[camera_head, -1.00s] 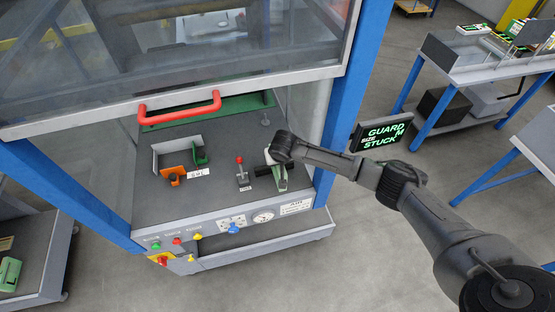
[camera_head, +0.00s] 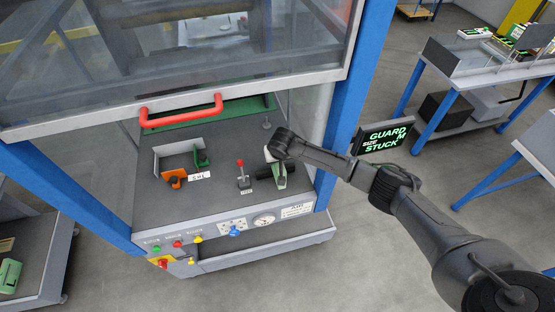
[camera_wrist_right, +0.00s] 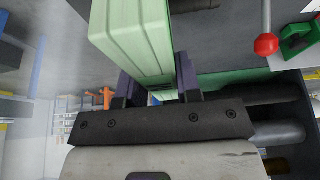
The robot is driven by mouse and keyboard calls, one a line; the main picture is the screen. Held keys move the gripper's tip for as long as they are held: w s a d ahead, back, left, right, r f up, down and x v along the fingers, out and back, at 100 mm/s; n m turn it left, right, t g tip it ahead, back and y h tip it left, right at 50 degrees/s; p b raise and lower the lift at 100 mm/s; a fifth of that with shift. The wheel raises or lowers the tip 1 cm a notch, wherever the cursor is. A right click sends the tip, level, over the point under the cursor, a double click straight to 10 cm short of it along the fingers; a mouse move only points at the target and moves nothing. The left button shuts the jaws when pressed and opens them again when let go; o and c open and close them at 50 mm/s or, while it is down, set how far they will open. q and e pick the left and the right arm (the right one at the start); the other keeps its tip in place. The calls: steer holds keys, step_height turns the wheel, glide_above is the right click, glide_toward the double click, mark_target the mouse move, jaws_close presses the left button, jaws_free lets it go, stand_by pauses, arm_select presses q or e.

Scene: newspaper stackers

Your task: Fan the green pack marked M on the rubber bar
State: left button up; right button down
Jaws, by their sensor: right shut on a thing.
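A pale green pack (camera_wrist_right: 140,35) is between the two fingers of my right gripper (camera_wrist_right: 158,86), which is shut on it. Dark cylinders (camera_wrist_right: 272,91) show right of the gripper in the wrist view. My left gripper is not in view.
A clear guard with a red handle (camera_head: 182,108) hangs above the bed.

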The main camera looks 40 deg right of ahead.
steer(key=shift+w+d, duration=0.1)
steer(key=shift+w, duration=0.15)
steer(key=shift+w+d+f, duration=0.15)
steer(key=shift+w+d, duration=0.05)
steer(key=shift+w, duration=0.05)
steer(key=shift+w+d, duration=0.1)
steer(key=shift+w, duration=0.05)
steer(key=shift+w+d+b, duration=0.2)
steer(key=shift+w+b, duration=0.2)
steer(key=shift+w, duration=0.1)
steer(key=shift+w+d, duration=0.1)
steer(key=shift+w, duration=0.05)
steer(key=shift+w+d, duration=0.15)
steer(key=shift+w, duration=0.3)
steer(key=shift+w, duration=0.15)
steer(key=shift+w+d+r+b, duration=0.2)
steer(key=shift+w+b, duration=0.15)
steer(key=shift+b, duration=0.2)
